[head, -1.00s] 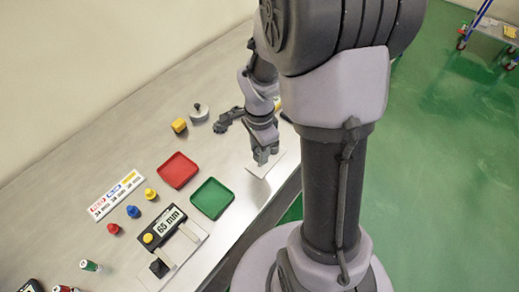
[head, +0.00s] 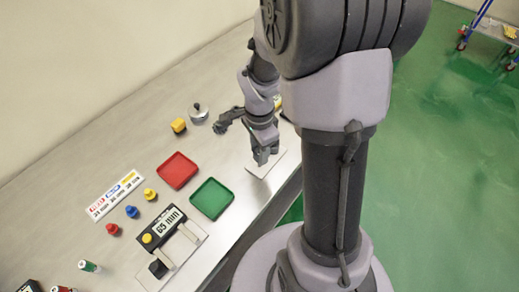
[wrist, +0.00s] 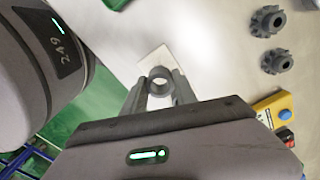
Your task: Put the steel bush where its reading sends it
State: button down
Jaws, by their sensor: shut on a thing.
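My gripper (wrist: 160,92) is shut on the steel bush (wrist: 152,76), a short grey ring whose round bore faces the wrist camera. The bush is over a white plate (wrist: 151,60). I cannot tell whether it touches the plate. In the head view my gripper (head: 263,156) is over that plate (head: 279,163) at the bench's front edge, and the bush is hard to make out. The measuring station (head: 194,240) has a display (head: 168,221) that seems to read 65 mm. A card (head: 115,195) carries red, blue and yellow labels with mm figures too small to read surely.
A red tray (head: 177,170) and a green tray (head: 211,199) lie left of my gripper. Red (head: 112,230), blue (head: 132,212) and yellow (head: 150,195) knobbed pieces stand near the card. Two dark toothed parts (wrist: 267,20) (wrist: 276,61) lie nearby in the wrist view.

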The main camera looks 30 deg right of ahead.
jog(key=shift+f+b, duration=2.1)
jog(key=shift+f, duration=0.2)
dwell(0.7)
jog(key=shift+c, duration=2.4)
grip_release()
jog(key=shift+r, duration=0.1)
notch_tip(320, 180, up, 7)
jog(key=p, duration=0.5)
